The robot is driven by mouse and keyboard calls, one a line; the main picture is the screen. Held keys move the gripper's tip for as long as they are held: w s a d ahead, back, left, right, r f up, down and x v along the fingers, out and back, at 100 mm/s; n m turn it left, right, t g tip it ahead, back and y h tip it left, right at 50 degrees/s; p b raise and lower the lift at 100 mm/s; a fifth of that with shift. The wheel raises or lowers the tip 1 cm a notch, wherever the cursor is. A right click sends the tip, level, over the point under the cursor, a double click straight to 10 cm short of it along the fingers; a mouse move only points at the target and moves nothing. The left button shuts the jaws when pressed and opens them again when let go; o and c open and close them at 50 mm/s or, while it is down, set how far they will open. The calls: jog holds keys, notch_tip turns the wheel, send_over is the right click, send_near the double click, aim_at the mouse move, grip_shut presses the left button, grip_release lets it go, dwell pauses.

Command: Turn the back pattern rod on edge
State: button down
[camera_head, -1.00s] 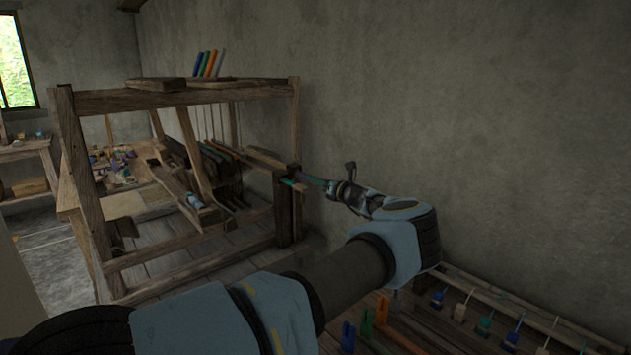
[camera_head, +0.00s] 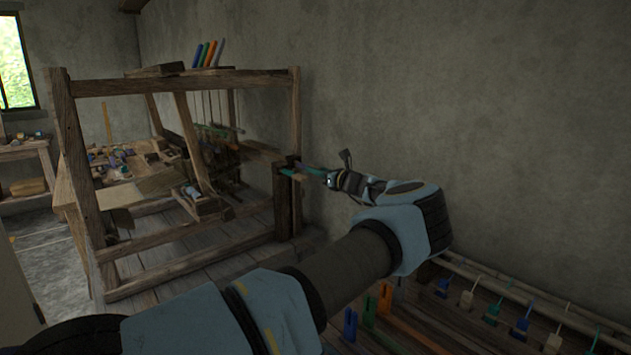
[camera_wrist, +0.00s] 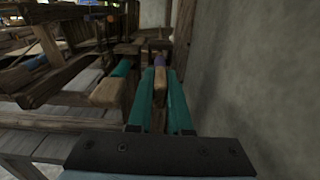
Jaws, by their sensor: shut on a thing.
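My gripper (camera_wrist: 160,106) has two teal fingers, shut on the wooden end of the back pattern rod (camera_wrist: 159,72), which has a purple band (camera_wrist: 160,60). The rod's end looks narrow between the fingers in the wrist view. Another rod end with a teal band (camera_wrist: 122,68) lies just left of it and looks broader and flatter. In the head view my gripper (camera_head: 318,171) is at the right side of the loom (camera_head: 180,82), by its right posts. The held rod end is mostly hidden there, and its exact tilt is hard to tell.
The grey wall (camera_head: 450,100) runs close along the right of my gripper. A low rack with coloured clips (camera_head: 490,312) stands below my arm at the lower right. Coloured sticks (camera_head: 208,53) stand on top of the loom. A cluttered bench (camera_head: 115,160) is behind it.

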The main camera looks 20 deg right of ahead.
dwell(0.3)
jog(key=c, duration=0.8)
grip_release()
jog(key=shift+c, duration=0.2)
jog(key=b+v, duration=0.3)
jog(key=v, duration=0.7)
jog(key=shift+s+d, duration=0.2)
jog(key=shift+s, duration=0.15)
